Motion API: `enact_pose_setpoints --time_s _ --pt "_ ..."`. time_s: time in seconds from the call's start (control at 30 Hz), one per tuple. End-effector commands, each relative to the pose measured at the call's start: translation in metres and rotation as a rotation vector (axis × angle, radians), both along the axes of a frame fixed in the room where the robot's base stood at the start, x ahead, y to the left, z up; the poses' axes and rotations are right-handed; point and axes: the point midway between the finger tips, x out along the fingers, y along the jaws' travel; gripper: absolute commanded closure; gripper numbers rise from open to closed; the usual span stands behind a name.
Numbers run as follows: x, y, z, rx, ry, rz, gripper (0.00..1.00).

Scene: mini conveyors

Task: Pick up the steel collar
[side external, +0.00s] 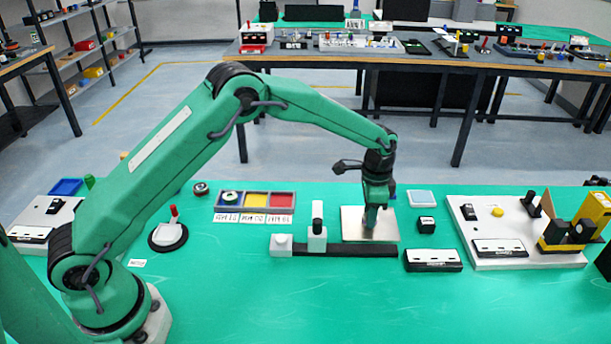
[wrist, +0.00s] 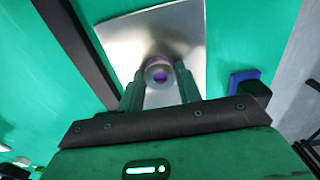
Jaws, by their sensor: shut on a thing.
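The steel collar (wrist: 158,70) shows in the wrist view as a small round metallic piece with a purple centre, between the tips of my gripper (wrist: 160,88). My gripper is shut on it. The collar is at a shiny metal plate (wrist: 122,38); I cannot tell whether it touches the plate. In the side external view my gripper (side external: 370,222) points down over the metal plate (side external: 352,224), and the collar cannot be made out there.
A dark rail (side external: 345,250) with white blocks runs along the plate's near side. A tray with coloured compartments (side external: 270,200) is to the left. A black labelled block (side external: 433,261) and a grey station board (side external: 520,258) are to the right. The green front area is clear.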

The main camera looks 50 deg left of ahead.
Motion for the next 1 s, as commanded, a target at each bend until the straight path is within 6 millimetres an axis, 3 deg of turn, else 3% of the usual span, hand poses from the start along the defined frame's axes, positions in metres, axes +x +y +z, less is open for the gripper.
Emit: enact_pose_setpoints --time_s 0.33,0.6,1.0 --pt "0.000 0.000 0.009 -0.001 -0.002 0.000 0.93" --pt "0.001 0.000 0.042 -0.001 -0.004 0.000 0.93" --pt "-0.048 -0.051 0.083 -0.001 -0.002 -0.003 0.93"
